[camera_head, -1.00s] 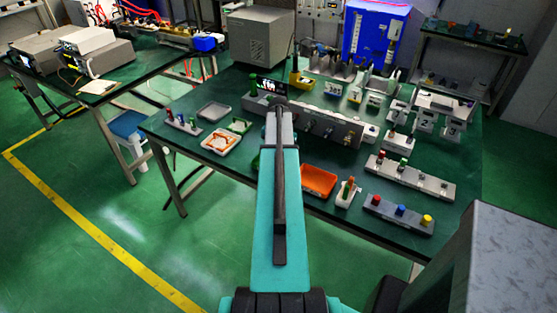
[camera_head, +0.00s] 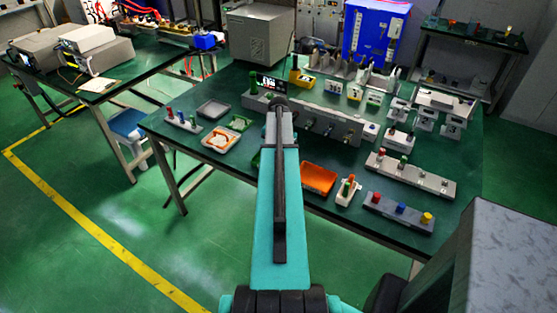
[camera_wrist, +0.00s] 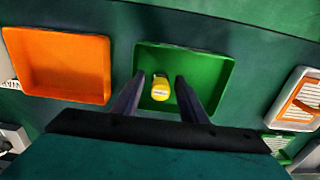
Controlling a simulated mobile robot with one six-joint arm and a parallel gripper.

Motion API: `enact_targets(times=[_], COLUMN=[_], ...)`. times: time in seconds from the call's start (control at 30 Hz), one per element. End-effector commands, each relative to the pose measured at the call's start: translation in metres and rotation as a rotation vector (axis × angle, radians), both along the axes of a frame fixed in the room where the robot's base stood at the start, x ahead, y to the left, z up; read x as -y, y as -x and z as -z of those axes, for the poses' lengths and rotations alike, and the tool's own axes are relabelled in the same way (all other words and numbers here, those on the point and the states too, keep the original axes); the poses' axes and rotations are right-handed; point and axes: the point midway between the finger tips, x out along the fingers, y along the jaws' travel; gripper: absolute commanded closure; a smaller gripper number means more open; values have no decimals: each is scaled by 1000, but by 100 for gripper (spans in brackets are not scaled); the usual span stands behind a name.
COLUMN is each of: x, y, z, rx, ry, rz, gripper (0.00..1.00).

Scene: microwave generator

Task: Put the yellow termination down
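The yellow termination (camera_wrist: 160,88) is a small yellow cylinder with a pale label. In the wrist view it shows over the green tray (camera_wrist: 213,72), between the two fingers of my gripper (camera_wrist: 160,80). The fingers are apart, with a visible gap on each side of the yellow piece. It appears to be in the tray, but its contact with the tray floor is hard to judge. In the head view my own arm hides the gripper and this piece. Another yellow piece (camera_head: 426,217) stands at the right end of a grey rack (camera_head: 409,221).
An orange tray (camera_wrist: 60,65) lies left of the green one in the wrist view, and a white tray with an orange insert (camera_wrist: 302,100) lies right. In the head view the dark green table (camera_head: 270,75) holds a long grey instrument (camera_head: 318,121) and several racks beyond my arm.

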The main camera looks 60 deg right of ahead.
Motion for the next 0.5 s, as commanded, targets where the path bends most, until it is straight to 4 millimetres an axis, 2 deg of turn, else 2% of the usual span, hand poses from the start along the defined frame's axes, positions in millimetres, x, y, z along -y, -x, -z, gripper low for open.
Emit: enact_targets(times=[0.27,0.5], x=[1,1], y=[0,0], z=[-17,-40], rx=[1,2], ry=[2,4], rz=[0,0], gripper=[61,61])
